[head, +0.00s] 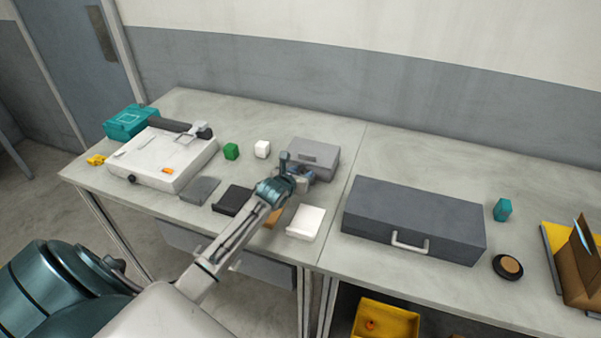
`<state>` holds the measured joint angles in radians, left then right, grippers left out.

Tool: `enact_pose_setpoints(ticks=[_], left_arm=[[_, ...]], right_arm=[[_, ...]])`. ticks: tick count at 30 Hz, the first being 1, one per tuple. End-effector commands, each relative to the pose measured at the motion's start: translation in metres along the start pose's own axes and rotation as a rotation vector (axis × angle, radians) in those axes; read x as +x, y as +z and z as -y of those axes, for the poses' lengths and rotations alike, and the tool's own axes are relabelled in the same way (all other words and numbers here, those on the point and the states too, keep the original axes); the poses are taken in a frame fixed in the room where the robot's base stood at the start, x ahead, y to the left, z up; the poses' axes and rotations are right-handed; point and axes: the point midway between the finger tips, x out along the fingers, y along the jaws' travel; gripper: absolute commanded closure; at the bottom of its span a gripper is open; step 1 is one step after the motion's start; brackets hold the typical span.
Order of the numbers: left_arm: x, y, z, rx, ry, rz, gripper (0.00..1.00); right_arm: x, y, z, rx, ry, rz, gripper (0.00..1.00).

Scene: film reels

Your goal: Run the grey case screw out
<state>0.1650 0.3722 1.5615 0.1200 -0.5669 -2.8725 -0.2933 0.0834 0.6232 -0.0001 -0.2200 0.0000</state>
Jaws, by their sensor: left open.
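A small grey case (318,149) stands on the left table, towards its right end. My left gripper (295,166) is open at the left front of this case and hides part of it. I cannot tell whether the jaws touch the case. No screw can be made out; the gripper may cover it. A larger dark grey case (413,205) with a pale handle on its front lies shut on the right table. My right gripper is not in view.
A white machine (163,160), a teal box (130,121), green (231,151) and white (262,149) blocks stand left. Flat trays, grey (200,190), black (232,200) and white (306,223), line the front. A teal block (502,209) and round dark item (508,267) stand right.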

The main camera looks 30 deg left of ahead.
Motion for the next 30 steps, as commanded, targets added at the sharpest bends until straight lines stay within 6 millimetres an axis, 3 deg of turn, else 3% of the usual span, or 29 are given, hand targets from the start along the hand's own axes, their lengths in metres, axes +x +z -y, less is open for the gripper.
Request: enact_pose_setpoints(ticks=[6, 12, 30], left_arm=[[0.000, 0.000, 0.000, 0.000, 0.000, 0.000, 0.60], [0.000, 0.000, 0.000, 0.000, 0.000, 0.000, 0.99], [0.000, 0.001, 0.006, -0.060, 0.139, -0.002, 1.00]], right_arm=[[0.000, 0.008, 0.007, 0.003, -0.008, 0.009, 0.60], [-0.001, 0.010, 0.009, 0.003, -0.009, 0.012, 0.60], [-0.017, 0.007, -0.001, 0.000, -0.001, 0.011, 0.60]])
